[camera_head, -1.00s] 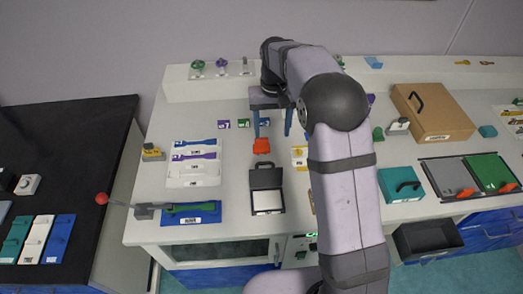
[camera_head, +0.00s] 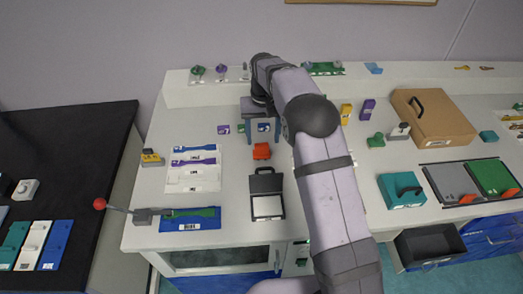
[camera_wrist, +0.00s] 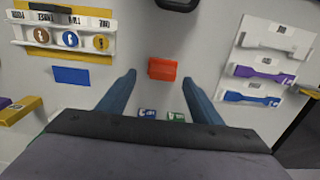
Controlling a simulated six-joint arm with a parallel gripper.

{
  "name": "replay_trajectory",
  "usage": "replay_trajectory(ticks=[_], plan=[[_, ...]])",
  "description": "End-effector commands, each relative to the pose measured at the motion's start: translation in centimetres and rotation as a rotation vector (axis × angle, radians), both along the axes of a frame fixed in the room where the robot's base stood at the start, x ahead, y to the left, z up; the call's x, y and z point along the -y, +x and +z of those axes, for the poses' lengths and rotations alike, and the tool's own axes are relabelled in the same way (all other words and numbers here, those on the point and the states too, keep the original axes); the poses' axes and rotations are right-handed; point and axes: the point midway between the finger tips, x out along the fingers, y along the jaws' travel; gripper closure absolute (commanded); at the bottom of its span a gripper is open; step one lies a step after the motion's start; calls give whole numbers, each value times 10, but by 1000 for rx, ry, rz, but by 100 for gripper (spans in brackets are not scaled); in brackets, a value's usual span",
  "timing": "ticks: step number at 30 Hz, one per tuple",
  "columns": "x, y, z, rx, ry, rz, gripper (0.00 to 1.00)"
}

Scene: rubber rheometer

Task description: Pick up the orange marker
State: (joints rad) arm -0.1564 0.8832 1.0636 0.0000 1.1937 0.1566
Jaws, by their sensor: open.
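The orange marker (camera_head: 261,151) is a small orange-red block on the white bench, behind the black case. It also shows in the wrist view (camera_wrist: 162,69), upright in the picture, near the level of the fingertips. My gripper (camera_head: 262,139) is open and empty, with two blue fingers pointing down above the bench. In the wrist view the fingers (camera_wrist: 159,79) stand apart on the left and right of the marker, with clear gaps on both sides. I cannot tell the exact height of the fingertips above the marker.
An open black case (camera_head: 267,206) lies in front of the marker. A white rack (camera_head: 194,183) with purple and blue tools is at left. Small purple, green and blue labelled tiles (camera_head: 224,129) lie behind. Green, yellow and purple blocks (camera_head: 367,110) stand to the right.

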Motion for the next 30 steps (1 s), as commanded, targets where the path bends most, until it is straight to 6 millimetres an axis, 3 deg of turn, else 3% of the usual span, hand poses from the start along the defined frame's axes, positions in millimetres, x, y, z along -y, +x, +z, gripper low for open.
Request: replay_trajectory(ticks=[12, 22, 28, 30], plan=[[-5, -1, -44, -3, -1, 0, 41], [-5, 0, -51, -1, 0, 0, 41], [-5, 0, -50, -1, 0, 0, 86], [-5, 0, -50, 0, 0, 0, 87]])
